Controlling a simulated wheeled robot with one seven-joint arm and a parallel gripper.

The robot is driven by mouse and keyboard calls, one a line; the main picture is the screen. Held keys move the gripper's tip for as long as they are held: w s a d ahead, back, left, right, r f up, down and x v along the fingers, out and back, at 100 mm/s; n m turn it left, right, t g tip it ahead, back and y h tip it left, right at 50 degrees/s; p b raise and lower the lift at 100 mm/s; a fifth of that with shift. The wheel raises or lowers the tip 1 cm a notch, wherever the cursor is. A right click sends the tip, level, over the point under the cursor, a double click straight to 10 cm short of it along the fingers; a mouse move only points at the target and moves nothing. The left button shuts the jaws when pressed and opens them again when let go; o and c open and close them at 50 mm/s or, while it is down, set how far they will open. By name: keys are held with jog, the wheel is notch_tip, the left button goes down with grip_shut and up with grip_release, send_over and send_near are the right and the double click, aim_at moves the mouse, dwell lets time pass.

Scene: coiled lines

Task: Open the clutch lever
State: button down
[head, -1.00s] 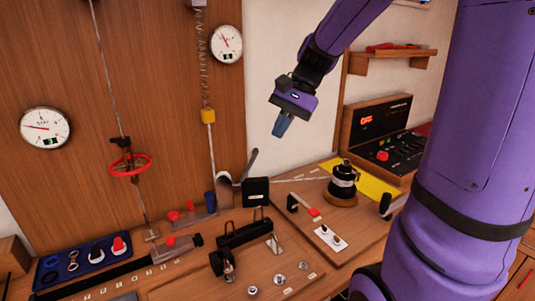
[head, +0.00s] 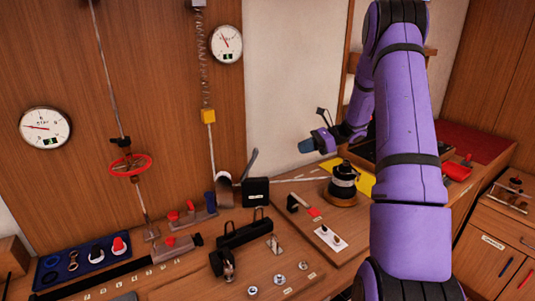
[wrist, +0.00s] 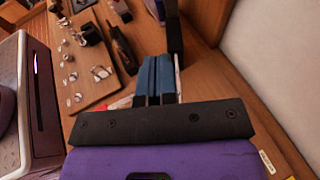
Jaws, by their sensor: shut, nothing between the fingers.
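My gripper (head: 306,146) is shut and empty, its blue fingers pointing left above the back of the bench in the head view. In the wrist view the fingers (wrist: 155,65) lie side by side. A black block (head: 255,191) stands below and left of my gripper, with a grey lever (head: 251,161) slanting up beside it. A black block beyond the fingertips in the wrist view (wrist: 174,38) looks like the same one. A short lever with a red end (head: 313,212) lies on the wooden board. I cannot tell for certain which is the clutch lever. My gripper touches neither.
A black winch (head: 343,182) stands on the board. A pale line (head: 300,180) runs between the block and the winch. A long black fitting (head: 243,233) and several small metal fittings stand in front. A pale wall is close to the right in the wrist view.

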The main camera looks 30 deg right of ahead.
send_near(249, 165)
jog(key=a, duration=0.2)
jog(key=shift+w+a+r, duration=0.35)
jog(key=shift+a+r, duration=0.3)
jog(key=shift+r, duration=0.2)
jog(key=shift+a+r, duration=0.1)
